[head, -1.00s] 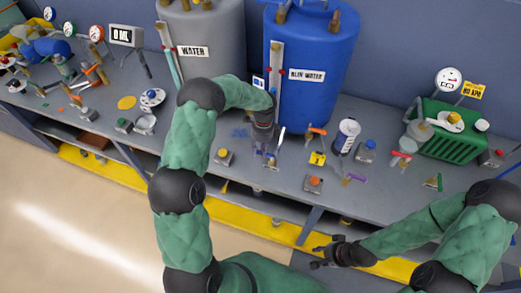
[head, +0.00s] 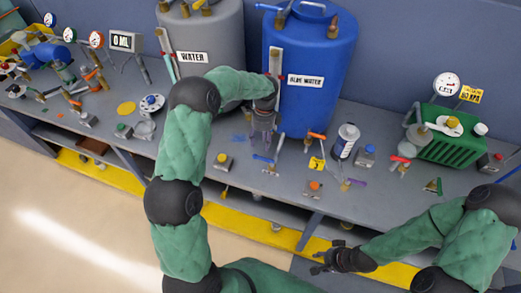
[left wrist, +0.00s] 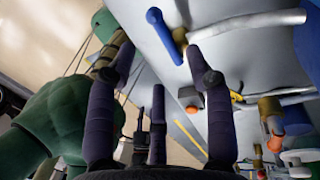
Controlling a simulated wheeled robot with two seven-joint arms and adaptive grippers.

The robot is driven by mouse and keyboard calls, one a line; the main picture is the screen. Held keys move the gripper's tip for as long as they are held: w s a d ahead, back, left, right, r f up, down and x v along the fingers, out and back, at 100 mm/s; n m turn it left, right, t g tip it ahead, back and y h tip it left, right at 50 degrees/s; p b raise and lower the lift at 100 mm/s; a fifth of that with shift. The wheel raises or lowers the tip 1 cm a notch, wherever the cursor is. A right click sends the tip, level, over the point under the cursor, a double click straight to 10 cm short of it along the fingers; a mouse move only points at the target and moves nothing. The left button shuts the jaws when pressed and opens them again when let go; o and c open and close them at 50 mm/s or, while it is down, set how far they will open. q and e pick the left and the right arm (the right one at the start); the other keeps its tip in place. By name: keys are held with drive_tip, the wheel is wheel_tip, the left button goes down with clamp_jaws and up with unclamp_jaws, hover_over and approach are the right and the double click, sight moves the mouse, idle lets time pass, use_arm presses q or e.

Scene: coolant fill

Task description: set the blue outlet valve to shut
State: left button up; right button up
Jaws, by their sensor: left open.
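The blue outlet valve shows as a blue lever (head: 266,158) on the bench in front of the blue tank, just below my left gripper (head: 263,138). In the left wrist view the blue lever (left wrist: 164,36) lies slanted, next to a brass body at the end of a pale pipe (left wrist: 250,22). My left gripper (left wrist: 160,58) is open, with the lever beyond its fingertips and apart from them. Nothing is between the fingers. My right gripper (head: 325,262) hangs low at the right, away from the valve; its finger opening is too small to judge.
The blue tank (head: 312,100) and grey water tank (head: 207,40) stand behind. An orange-handled valve (head: 316,135), a spray can (head: 346,140) and a green crate (head: 455,148) are to the right. Small button boxes (head: 314,188) sit near the bench front.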

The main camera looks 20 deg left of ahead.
use_arm(q)
drive_tip(key=shift+w+r, duration=0.2)
drive_tip(key=shift+r, duration=0.9)
drive_tip(key=shift+w+r, duration=0.2)
drive_tip(key=shift+r, duration=0.85)
